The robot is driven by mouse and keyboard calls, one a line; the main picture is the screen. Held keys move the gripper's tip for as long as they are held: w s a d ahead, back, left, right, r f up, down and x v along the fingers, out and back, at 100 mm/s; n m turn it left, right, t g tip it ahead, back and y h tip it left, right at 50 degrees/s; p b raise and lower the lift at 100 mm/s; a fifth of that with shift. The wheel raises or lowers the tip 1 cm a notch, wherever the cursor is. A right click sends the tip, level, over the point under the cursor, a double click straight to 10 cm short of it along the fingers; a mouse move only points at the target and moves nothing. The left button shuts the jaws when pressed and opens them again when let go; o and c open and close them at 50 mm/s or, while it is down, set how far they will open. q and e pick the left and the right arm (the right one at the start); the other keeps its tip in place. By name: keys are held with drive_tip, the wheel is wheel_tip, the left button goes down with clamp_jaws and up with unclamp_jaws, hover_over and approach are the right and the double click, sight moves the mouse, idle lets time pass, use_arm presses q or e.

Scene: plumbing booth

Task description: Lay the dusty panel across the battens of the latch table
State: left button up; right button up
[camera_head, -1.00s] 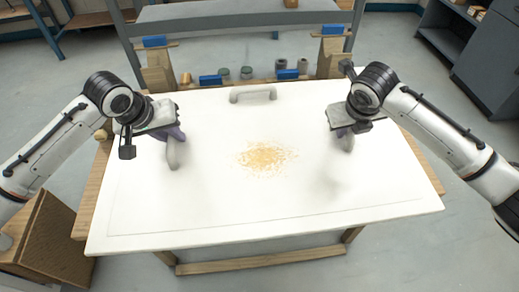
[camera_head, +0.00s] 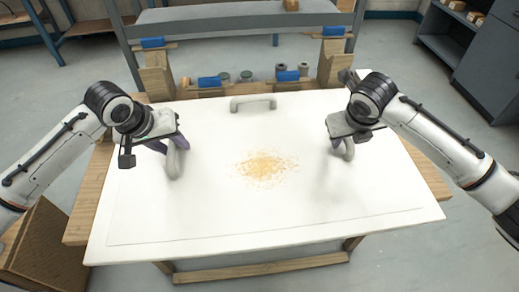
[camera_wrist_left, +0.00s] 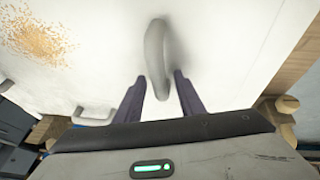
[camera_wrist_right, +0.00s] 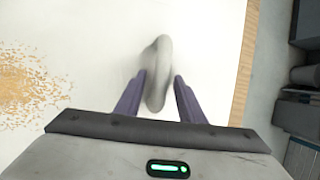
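The dusty panel (camera_head: 265,215) is a large white board with an orange-brown dust patch (camera_head: 265,168) near its middle. It lies over the wooden latch table (camera_head: 92,200) and hides most of it, including any battens beneath. Whether it touches the table, I cannot tell. A third handle (camera_head: 253,103) at the far edge is free.
Behind the panel stand wooden blocks (camera_head: 157,78), blue pieces (camera_head: 208,82) and small cups (camera_head: 246,76). A brown box (camera_head: 42,250) is on the floor at left. A grey cabinet (camera_head: 488,70) stands at right. A low wooden bar (camera_head: 262,268) shows below the front edge.

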drive_tip(key=shift+r, duration=0.1)
use_arm(q)
drive_tip(key=v, duration=1.2)
use_arm(e)
drive_tip(key=v, duration=1.2)
